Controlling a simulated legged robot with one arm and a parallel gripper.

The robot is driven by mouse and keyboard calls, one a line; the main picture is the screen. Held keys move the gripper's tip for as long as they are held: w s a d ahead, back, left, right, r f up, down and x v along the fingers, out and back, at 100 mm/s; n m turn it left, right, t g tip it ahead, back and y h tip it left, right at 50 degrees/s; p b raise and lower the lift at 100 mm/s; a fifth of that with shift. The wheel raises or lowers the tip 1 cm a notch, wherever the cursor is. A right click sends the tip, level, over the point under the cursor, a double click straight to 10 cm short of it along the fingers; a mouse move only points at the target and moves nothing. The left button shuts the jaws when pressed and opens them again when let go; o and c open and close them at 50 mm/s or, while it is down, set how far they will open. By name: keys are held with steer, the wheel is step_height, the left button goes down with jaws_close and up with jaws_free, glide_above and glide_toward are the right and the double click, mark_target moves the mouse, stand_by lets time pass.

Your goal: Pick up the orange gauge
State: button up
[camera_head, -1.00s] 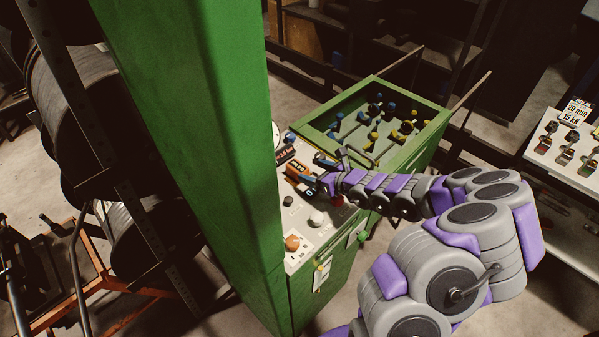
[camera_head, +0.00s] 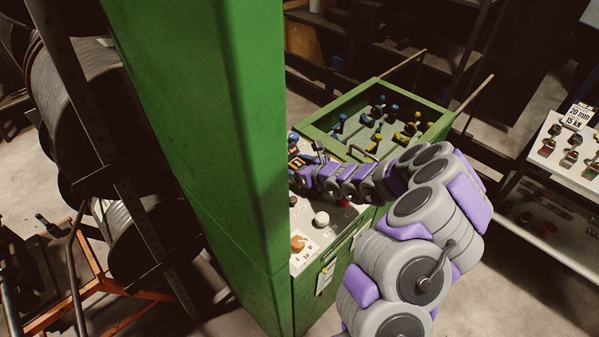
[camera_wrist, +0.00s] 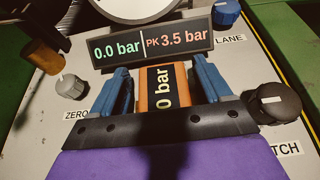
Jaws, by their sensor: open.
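The orange gauge (camera_wrist: 166,88) with a black "0 bar" display sits on the light control panel (camera_wrist: 28,140) in the wrist view. My gripper (camera_wrist: 161,72) is open, with one blue finger on each side of the gauge. Narrow gaps seem to show between the fingers and the gauge; contact is hard to judge. The gauge's lower end is hidden behind the dark bar of my gripper. In the head view my gripper (camera_head: 300,163) is low over the panel's far part and hides most of the gauge.
A display (camera_wrist: 150,46) reading "0.0 bar PK 3.5 bar" stands just behind the gauge. A black knob (camera_wrist: 277,102) is close right; a grey knob (camera_wrist: 70,86) is left. A tall green column (camera_head: 215,150) rises left of the panel. A green bin (camera_head: 440,128) lies behind.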

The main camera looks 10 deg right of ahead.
steer(key=shift+d, duration=0.6)
steer(key=c, duration=0.5)
steer(key=shift+a, duration=0.4)
steer(key=c, duration=0.7)
steer(key=shift+c, duration=0.9)
steer(key=shift+d, duration=0.15)
